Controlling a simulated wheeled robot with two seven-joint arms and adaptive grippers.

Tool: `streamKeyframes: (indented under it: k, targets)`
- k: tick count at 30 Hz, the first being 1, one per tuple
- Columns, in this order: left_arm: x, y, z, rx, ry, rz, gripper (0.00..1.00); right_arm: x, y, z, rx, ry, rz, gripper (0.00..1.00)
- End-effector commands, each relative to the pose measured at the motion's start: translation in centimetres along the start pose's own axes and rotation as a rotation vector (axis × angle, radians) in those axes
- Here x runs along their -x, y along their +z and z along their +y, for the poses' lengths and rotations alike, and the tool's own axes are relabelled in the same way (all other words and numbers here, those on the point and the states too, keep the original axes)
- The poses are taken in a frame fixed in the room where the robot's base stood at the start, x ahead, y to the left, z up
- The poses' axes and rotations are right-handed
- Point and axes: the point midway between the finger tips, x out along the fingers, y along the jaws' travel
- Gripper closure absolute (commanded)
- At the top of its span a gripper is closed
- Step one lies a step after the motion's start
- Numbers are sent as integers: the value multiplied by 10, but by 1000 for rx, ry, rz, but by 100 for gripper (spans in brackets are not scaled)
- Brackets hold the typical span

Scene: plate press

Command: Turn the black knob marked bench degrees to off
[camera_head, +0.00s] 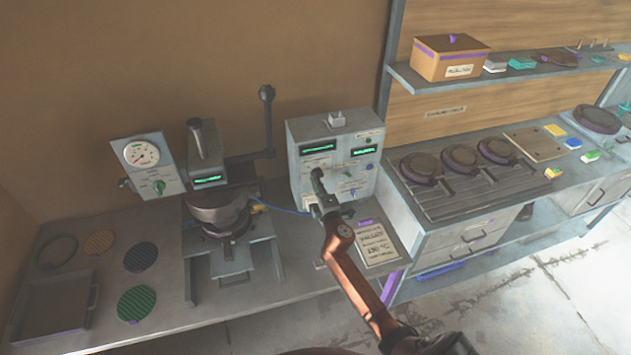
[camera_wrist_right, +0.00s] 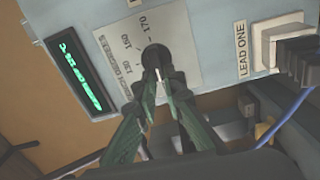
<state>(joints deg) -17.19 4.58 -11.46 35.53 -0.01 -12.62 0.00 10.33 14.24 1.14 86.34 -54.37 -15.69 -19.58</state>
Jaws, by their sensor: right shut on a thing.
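The black knob (camera_wrist_right: 155,57) sits on a grey dial plate (camera_wrist_right: 176,45) on the control box, with "130", "160" and "170" and partly hidden "…NCH DEGREES" lettering readable. My right gripper (camera_wrist_right: 158,80) is shut on the knob, one finger on each side. A small pale line shows between the fingertips; I cannot tell for sure where the knob points. In the head view my right gripper (camera_head: 317,180) reaches the left front of the grey control box (camera_head: 345,134) and hides the knob. My left gripper is not in view.
A green display (camera_wrist_right: 80,75) lies left of the dial in the wrist view. A plug (camera_wrist_right: 279,44) at "LEAD ONE" has a blue cable. The press (camera_head: 220,205) with its upright lever stands left of the box; a written card (camera_head: 376,243) lies in front.

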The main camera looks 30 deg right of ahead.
Motion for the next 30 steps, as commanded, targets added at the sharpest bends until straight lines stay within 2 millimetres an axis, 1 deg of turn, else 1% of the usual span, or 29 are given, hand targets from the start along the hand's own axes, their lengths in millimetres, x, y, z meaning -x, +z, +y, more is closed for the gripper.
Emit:
streamKeyframes:
  k: [1, 6, 20, 21, 28, 30]
  targets:
    - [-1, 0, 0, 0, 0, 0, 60, 0, -1, -3, 16, -3, 2, 100]
    - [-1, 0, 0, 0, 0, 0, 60, 1, -1, -4, 50, -4, 2, 100]
    - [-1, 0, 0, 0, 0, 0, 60, 1, -1, -4, 63, -4, 2, 100]
    - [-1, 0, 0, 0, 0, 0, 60, 1, -1, -4, 63, -4, 2, 89]
    - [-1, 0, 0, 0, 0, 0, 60, 0, -1, -3, 62, -3, 1, 74]
    - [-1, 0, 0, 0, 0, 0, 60, 0, -1, -2, 61, -2, 1, 73]
